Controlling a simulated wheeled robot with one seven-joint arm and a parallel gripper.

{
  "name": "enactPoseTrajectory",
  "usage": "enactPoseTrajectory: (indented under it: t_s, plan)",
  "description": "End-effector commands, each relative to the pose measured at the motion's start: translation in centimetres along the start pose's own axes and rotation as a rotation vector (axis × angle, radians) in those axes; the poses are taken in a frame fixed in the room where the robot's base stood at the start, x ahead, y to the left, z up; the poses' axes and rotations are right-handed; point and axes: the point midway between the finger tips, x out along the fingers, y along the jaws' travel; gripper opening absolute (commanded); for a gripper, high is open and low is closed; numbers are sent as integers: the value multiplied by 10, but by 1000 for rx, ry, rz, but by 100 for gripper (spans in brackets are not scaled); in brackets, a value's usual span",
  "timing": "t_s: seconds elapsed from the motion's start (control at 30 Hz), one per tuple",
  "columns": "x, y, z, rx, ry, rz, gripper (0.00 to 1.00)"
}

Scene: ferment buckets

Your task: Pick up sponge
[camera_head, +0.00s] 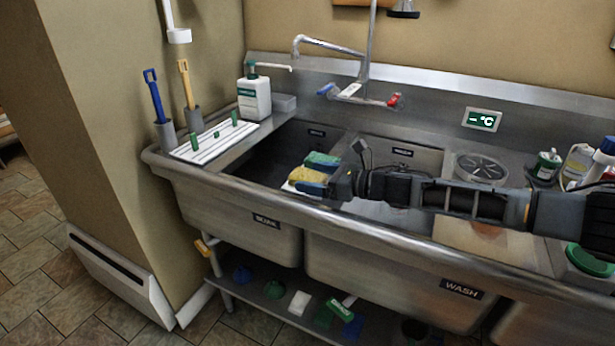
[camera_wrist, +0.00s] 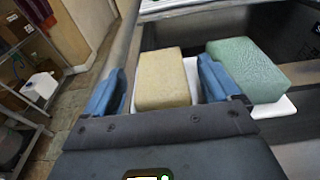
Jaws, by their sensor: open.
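A yellow sponge (camera_wrist: 163,80) sits on a white tray (camera_wrist: 192,70) in the wrist view, beside a green sponge (camera_wrist: 246,70) to its right. In the head view the yellow sponge (camera_head: 308,174) and the green sponge (camera_head: 322,159) lie at the divider between two sink basins. My gripper (camera_wrist: 160,88) is open, its blue fingers on either side of the yellow sponge. The right finger stands between the two sponges. I cannot tell whether the fingers touch the yellow sponge. In the head view my gripper (camera_head: 316,187) partly hides the sponge and tray.
The metal sink (camera_head: 270,204) has a raised front rim. A faucet (camera_head: 362,66) rises behind the divider. A white pump bottle (camera_head: 254,98), a white rack (camera_head: 215,140) and brushes in holders (camera_head: 188,95) stand at the left. Bottles (camera_head: 578,163) and containers crowd the right.

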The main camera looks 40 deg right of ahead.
Motion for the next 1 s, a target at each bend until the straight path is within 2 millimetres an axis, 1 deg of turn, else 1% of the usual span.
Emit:
enactPoseTrajectory:
  t_s: [0.03, 0.1, 0.2, 0.47, 1.0]
  plan:
    - [8, 0, 1, 1, 0, 1, 89]
    - [14, 0, 1, 0, 0, 0, 89]
    - [20, 0, 0, 0, 0, 0, 89]
    - [21, 0, 0, 0, 0, -1, 89]
    - [21, 0, 0, 0, 0, -1, 38]
